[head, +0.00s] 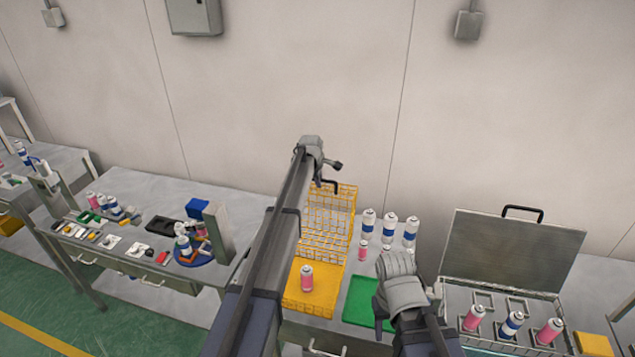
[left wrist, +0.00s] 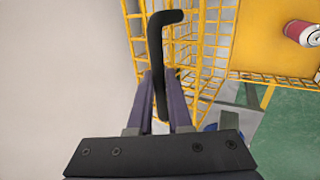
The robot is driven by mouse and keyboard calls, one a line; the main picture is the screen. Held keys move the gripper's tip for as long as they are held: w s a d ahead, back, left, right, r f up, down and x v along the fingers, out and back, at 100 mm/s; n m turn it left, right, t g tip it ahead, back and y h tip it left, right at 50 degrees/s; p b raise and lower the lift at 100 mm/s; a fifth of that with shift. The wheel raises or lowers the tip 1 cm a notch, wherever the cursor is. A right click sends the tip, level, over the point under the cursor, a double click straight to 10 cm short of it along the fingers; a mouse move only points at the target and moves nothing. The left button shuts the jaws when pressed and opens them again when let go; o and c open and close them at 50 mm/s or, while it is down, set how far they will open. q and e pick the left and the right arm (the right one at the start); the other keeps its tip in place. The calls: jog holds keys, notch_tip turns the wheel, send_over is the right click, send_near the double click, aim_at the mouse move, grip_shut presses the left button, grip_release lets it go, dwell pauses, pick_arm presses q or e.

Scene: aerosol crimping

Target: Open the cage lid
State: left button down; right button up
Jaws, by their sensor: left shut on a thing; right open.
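The yellow wire cage (head: 322,245) stands on the middle table, and its lid (head: 338,197) is raised steeply at the back. A black bent handle (left wrist: 166,50) fills the middle of the left wrist view. My left gripper (head: 322,181) is shut on this handle, with a finger on each side of it; it also shows in the left wrist view (left wrist: 163,100). A pink can (head: 307,279) stands upright on the yellow plate at the cage's front. My right gripper (head: 381,314) is open, low over the green mat; its fingers are partly hidden by its wrist.
Several blue-and-white cans (head: 389,229) and a small pink can (head: 362,251) stand right of the cage. The green mat (head: 362,296) lies before them. An open grey case (head: 515,250) with cans is at right. My left arm hides the cage's left side.

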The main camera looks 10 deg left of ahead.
pick_arm(q)
jog(key=shift+w+f, duration=0.1)
jog(key=shift+w, duration=0.3)
jog(key=c, duration=0.8)
grip_release()
jog(key=shift+c, duration=0.2)
jog(key=shift+p+v, duration=0.75)
jog(key=shift+v, duration=0.1)
jog(key=p+v, duration=0.3)
jog(key=shift+r, duration=0.3)
jog(key=s, duration=1.2)
jog(key=shift+a, duration=0.15)
